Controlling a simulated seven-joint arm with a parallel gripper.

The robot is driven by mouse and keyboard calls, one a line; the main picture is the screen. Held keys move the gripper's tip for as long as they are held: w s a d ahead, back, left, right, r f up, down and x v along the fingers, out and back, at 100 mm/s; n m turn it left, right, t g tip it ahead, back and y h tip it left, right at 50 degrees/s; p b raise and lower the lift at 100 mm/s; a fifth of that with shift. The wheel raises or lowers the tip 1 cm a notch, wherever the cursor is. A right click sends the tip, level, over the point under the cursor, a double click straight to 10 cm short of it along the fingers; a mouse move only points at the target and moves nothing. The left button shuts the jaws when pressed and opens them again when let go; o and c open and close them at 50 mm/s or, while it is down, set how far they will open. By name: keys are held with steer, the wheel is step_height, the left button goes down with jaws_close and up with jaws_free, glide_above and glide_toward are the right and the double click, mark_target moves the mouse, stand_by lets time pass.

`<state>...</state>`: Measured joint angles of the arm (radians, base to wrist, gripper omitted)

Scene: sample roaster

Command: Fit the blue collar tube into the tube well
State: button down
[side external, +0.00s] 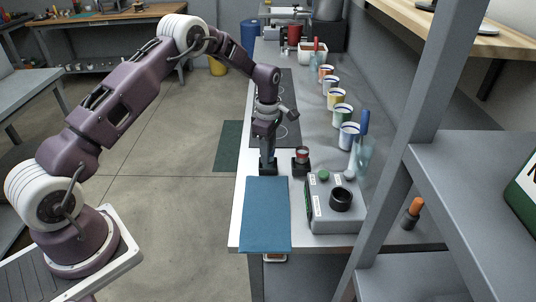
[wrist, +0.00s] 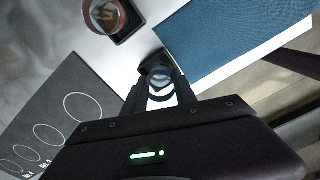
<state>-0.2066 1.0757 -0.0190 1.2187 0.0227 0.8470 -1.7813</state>
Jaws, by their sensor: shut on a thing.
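My gripper (side external: 267,148) points down over a small black square holder (side external: 268,168) at the left edge of the bench. In the wrist view its fingers (wrist: 160,90) are shut on a clear tube with a pale blue ring (wrist: 160,80), the blue collar tube. The tube's lower end is at the black holder (wrist: 155,62); I cannot tell whether it is seated or just clear of it. A grey box (side external: 322,212) with a black round open socket (side external: 340,198), which looks like the tube well, stands to the right, nearer the camera.
A red-banded tube (side external: 302,154) stands in a second black holder close on the right. A blue mat (side external: 266,215) lies in front. A row of cups (side external: 342,116) and a blue-handled tool (side external: 364,130) line the right. A dark mat with circles (wrist: 60,120) lies behind.

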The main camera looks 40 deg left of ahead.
step_height(320, 180, up, 8)
steer(key=r, duration=0.1)
steer(key=s+d+r+m, duration=0.3)
steer(key=s+m, duration=0.3)
steer(key=m, duration=0.5)
steer(key=s+d+r+m, duration=0.25)
steer(key=s+m, duration=0.45)
steer(key=m, duration=0.4)
steer(key=w+a+f+n, duration=0.2)
steer(key=w+n, duration=0.4)
steer(key=n, duration=0.5)
steer(key=w+a+f+n, duration=0.3)
steer(key=w+n, duration=0.4)
steer(key=n, duration=0.4)
steer(key=shift+a, duration=0.25)
step_height(320, 180, down, 10)
steer(key=shift+r, duration=0.25)
